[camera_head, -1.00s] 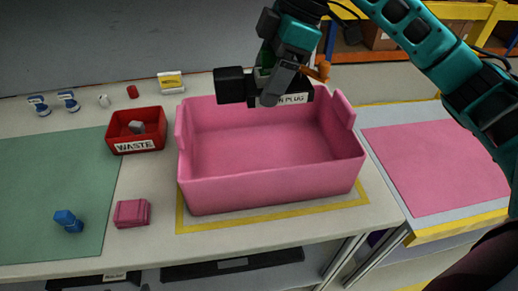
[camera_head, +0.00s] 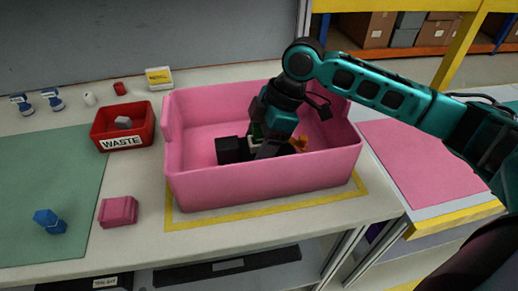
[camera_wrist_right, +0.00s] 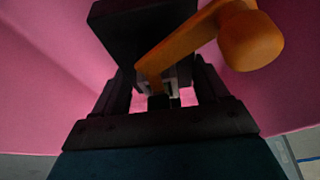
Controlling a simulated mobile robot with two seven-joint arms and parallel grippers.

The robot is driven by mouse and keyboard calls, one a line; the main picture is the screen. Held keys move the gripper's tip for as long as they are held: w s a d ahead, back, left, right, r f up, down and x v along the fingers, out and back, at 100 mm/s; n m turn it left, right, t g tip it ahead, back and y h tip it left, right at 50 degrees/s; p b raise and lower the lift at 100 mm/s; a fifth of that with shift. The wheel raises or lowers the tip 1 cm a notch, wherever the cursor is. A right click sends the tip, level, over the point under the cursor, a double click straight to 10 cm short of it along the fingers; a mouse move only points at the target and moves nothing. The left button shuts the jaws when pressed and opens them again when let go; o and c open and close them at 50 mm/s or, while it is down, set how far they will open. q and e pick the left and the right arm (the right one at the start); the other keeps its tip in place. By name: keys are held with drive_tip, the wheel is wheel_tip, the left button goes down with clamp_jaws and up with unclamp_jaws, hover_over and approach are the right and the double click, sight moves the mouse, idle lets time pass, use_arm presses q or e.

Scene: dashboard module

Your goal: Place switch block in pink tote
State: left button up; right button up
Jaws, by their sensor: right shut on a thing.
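The pink tote (camera_head: 265,184) stands on the table inside a yellow outline. My right gripper (camera_head: 268,149) reaches down inside the tote. It is shut on the switch block (camera_head: 232,150), a black block with an orange lever (camera_head: 300,144). The block is below the tote's rim; I cannot tell whether it touches the floor. In the right wrist view the switch block (camera_wrist_right: 140,28) and its orange lever (camera_wrist_right: 195,38) are close up at the fingers (camera_wrist_right: 165,100), with pink tote walls around. My left gripper is not in view.
A red waste bin (camera_head: 123,138) with a grey piece stands left of the tote. A pink block (camera_head: 118,211) and a blue part (camera_head: 49,221) lie at the front left. Small parts line the back. A pink mat (camera_head: 430,165) lies to the right.

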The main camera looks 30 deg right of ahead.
drive_tip(key=shift+f, duration=0.95)
drive_tip(key=o, duration=1.2)
drive_tip(key=shift+c, duration=0.2)
drive_tip(key=p+v, duration=0.2)
drive_tip(key=v, duration=1)
drive_tip(key=shift+r, duration=0.1)
